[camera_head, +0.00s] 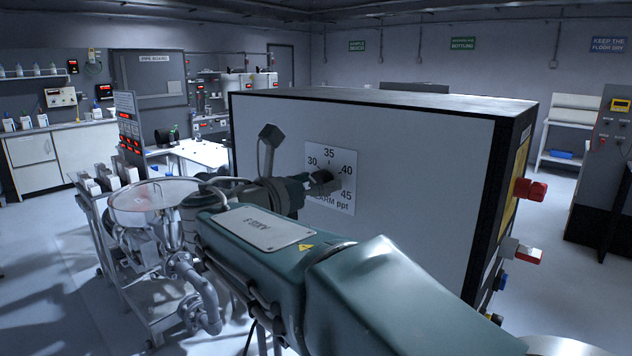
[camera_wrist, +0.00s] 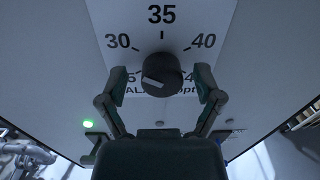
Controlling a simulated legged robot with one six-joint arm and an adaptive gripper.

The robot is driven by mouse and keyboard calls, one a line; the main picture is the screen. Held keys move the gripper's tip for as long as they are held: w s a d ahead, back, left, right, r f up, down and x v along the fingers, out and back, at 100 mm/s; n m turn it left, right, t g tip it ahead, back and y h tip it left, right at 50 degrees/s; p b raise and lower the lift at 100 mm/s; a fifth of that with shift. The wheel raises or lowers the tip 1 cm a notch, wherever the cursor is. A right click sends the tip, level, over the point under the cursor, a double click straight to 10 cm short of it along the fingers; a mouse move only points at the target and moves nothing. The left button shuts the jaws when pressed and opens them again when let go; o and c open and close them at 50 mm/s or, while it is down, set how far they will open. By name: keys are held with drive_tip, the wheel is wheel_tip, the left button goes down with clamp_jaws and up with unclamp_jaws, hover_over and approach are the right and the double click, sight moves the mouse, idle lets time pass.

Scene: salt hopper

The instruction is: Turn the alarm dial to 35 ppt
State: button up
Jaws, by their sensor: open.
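The alarm dial is a dark round knob (camera_wrist: 162,74) on a white scale plate (camera_head: 343,165) marked 30, 35, 40 and 45, lettered "ALARM ppt". In the wrist view 35 is at the top, 30 at upper left and 40 at upper right. A pale mark shows on the knob's lower-left face; I cannot tell which value it indicates. My gripper (camera_wrist: 160,78) is open, one finger on each side of the knob, with visible gaps to it. The fingers partly cover the lower scale numbers. In the head view my arm partly hides the plate's lower left.
The dial is on the pale front of a large box (camera_head: 430,150) with dark edges. Red knobs (camera_head: 530,189) stick out from its right side. A green light (camera_wrist: 88,123) glows at lower left in the wrist view. A cart with glassware (camera_head: 150,200) stands left.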

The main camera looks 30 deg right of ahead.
drive_tip(key=c, duration=1.2)
drive_tip(key=shift+o, duration=0.2)
drive_tip(key=shift+a+m, duration=0.1)
drive_tip(key=shift+m, duration=0.2)
drive_tip(key=m, duration=1.1)
drive_tip(key=shift+s, duration=0.1)
drive_tip(key=o, duration=1.2)
drive_tip(key=shift+c, duration=0.2)
